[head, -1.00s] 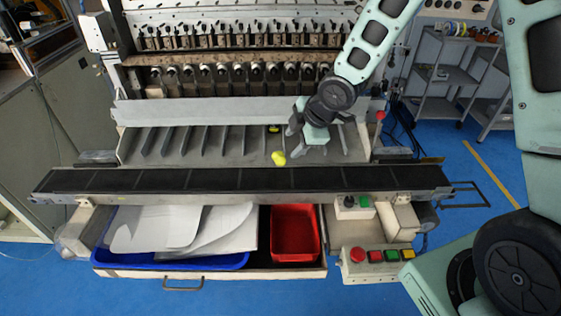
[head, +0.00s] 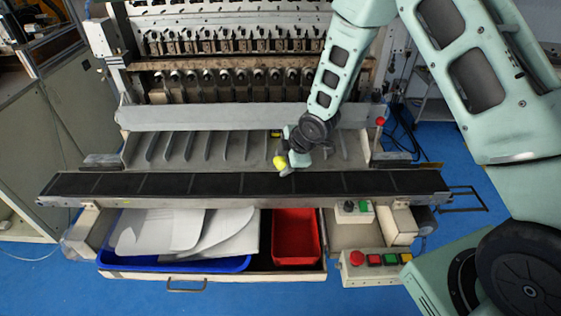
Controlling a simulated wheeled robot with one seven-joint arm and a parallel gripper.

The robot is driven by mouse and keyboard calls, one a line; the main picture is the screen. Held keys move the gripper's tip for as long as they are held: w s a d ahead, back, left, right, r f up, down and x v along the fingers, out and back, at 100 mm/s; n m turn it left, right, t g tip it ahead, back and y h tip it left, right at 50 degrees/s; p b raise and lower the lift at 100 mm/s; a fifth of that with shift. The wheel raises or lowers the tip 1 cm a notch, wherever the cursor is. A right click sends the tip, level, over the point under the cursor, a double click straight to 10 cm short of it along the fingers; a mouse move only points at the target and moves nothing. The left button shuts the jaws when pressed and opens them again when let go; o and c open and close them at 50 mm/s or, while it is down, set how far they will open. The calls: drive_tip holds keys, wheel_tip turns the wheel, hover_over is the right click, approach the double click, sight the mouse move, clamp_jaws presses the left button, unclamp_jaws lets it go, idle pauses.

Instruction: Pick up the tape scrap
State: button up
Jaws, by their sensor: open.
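The tape scrap (head: 280,162) is a small crumpled yellow piece at the front of the slotted metal tray, just behind the dark belt. My gripper (head: 286,167) is open and right at the scrap, its fingers pointing down toward it. The gripper partly covers the scrap's right side. I cannot tell whether a finger touches it.
The dark belt (head: 160,184) runs across the front. Upright dividers (head: 192,147) line the tray behind it. Below are a blue tray (head: 225,264) with papers, a red bin (head: 296,262) and a button panel (head: 374,261). A yellow-and-black item (head: 276,133) lies farther back.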

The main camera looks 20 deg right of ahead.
drive_tip(key=c, duration=0.7)
